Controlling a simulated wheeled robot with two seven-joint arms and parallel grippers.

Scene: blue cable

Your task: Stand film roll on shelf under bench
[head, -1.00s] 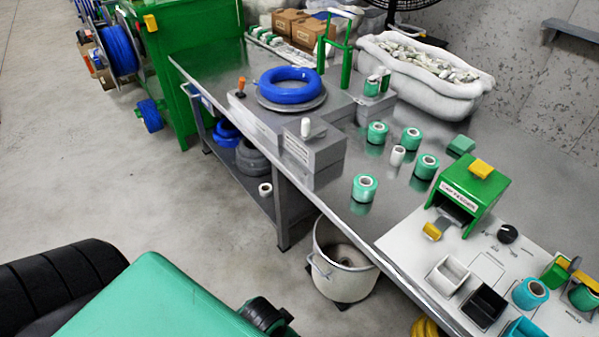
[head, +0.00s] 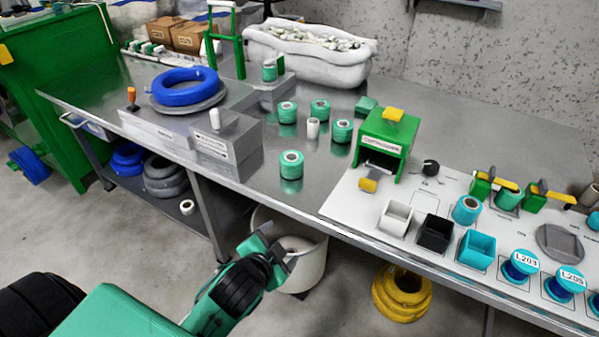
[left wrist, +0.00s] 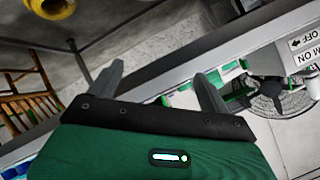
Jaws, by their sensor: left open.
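Several green film-like rolls stand on the bench (head: 240,190), the nearest of them (head: 291,165) close to its front edge. A small white roll (head: 313,127) stands among them. On the grey shelf (head: 150,200) under the bench, another small white roll (head: 187,207) sits near the front edge. I cannot tell which roll the task means. My left gripper (head: 279,246) is open and empty, in front of the bench by the white bucket and right of the shelf. Its two spread fingers show in the left wrist view (left wrist: 157,86) with nothing between them. My right gripper is out of view.
A white bucket (head: 306,262) stands on the floor behind my left gripper. Blue (head: 128,158) and grey coils (head: 165,175) occupy the shelf's left part. A bench leg (head: 210,215) stands at the shelf's right end. Yellow coils (head: 400,292) lie on the floor to the right.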

